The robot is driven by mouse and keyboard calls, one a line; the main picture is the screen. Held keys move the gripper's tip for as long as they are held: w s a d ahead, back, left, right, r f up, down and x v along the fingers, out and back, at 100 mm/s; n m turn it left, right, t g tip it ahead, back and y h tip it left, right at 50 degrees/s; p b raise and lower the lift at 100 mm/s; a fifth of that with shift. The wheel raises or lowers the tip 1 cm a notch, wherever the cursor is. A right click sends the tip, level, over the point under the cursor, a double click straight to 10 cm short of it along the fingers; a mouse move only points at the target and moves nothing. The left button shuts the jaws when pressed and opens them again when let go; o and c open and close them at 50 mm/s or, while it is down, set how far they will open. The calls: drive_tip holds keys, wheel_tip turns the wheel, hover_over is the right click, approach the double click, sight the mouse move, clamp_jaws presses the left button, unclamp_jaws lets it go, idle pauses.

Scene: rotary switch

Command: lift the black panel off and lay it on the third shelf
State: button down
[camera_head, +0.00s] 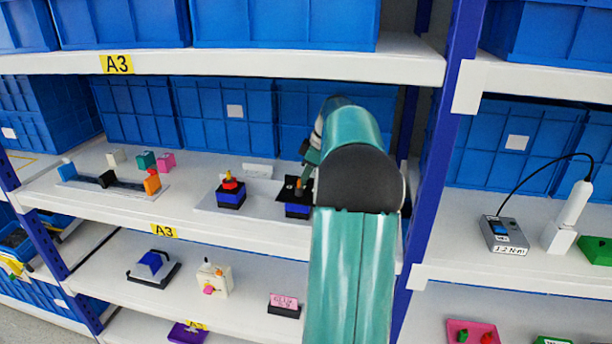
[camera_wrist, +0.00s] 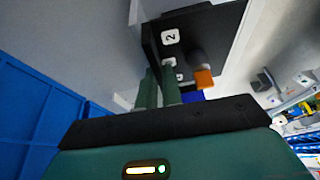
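The black panel (camera_head: 287,189) sits over a blue-and-black box (camera_head: 298,210) on the middle shelf. The wrist view shows the panel (camera_wrist: 212,25) close up, with a white label reading 2 and a dark knob with an orange tip (camera_wrist: 204,78). My gripper (camera_head: 307,178) is at the panel's back right in the head view. In the wrist view my two green fingertips (camera_wrist: 160,80) are close together at the panel's edge, seemingly one on each side of it. Whether they press on it cannot be told. My arm hides the area right of the panel.
A similar box with a red and yellow top (camera_head: 231,192) stands left of the panel. A blue post (camera_head: 432,170) stands right of my arm.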

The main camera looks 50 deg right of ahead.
drive_tip(key=shift+r, duration=0.1)
drive_tip(key=shift+r, duration=2.85)
drive_tip(key=shift+s+a, duration=0.1)
